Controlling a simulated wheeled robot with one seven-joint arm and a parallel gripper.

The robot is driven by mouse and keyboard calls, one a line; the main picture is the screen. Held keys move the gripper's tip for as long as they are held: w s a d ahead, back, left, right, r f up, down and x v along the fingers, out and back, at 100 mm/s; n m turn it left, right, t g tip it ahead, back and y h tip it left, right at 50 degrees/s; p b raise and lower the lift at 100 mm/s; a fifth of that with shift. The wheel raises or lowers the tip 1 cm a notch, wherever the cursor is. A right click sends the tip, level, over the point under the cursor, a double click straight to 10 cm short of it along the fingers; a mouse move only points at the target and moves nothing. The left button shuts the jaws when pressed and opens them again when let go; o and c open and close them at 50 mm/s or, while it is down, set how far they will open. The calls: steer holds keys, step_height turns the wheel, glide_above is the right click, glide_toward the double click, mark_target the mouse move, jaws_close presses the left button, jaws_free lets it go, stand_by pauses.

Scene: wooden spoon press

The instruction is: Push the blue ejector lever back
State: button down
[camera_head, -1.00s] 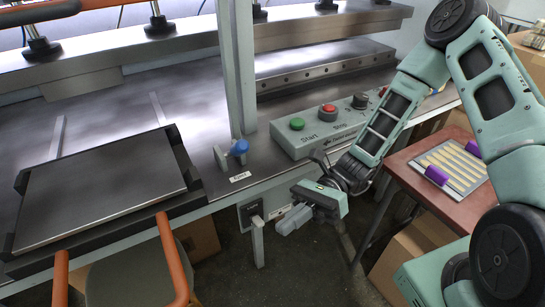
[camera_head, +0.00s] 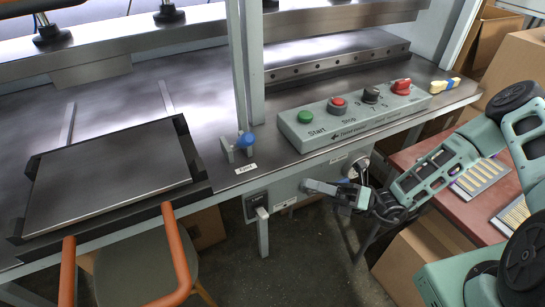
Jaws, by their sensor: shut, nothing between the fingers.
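The blue ejector lever (camera_head: 245,140) stands on a small metal bracket at the front edge of the press table, with a white label just in front of it. My gripper (camera_head: 308,187) is shut and empty. It points left, below and to the right of the lever, in front of the table's front panel and apart from the lever. Whether its tip touches the panel I cannot tell.
A control box (camera_head: 355,112) with green, red and black controls sits on the table right of the lever. A metal post (camera_head: 247,70) rises behind the lever. A flat plate (camera_head: 108,175) lies at left, with an orange-framed chair (camera_head: 172,255) before it. A red side table (camera_head: 465,208) holds trays.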

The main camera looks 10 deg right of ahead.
steer(key=p, duration=0.2)
glide_toward(241, 143)
steer(key=s+a+f, duration=0.1)
steer(key=a+f, duration=0.1)
steer(key=a, duration=0.1)
steer(key=w+r, duration=0.1)
steer(key=w+a+r+p, duration=0.1)
steer(key=shift+a+r, duration=0.3)
steer(key=shift+r, duration=0.05)
steer(key=shift+r+p, duration=0.1)
steer(key=shift+p, duration=0.2)
steer(key=r+m+p, duration=0.1)
steer(key=p, duration=0.1)
steer(key=w+r+m+t+h+p, duration=0.1)
steer(key=p, duration=0.2)
steer(key=shift+a+r+m, duration=0.15)
steer(key=shift+r+m, duration=0.1)
steer(key=shift+m, duration=0.05)
steer(key=w+a+r+m+t+h+p, duration=0.1)
steer(key=w+r+m+h+p, duration=0.2)
steer(key=p, duration=0.7)
steer(key=shift+w+a+r+m+h+p, duration=0.35)
steer(key=shift+w+m+h, duration=0.25)
steer(key=shift+w+m, duration=0.9)
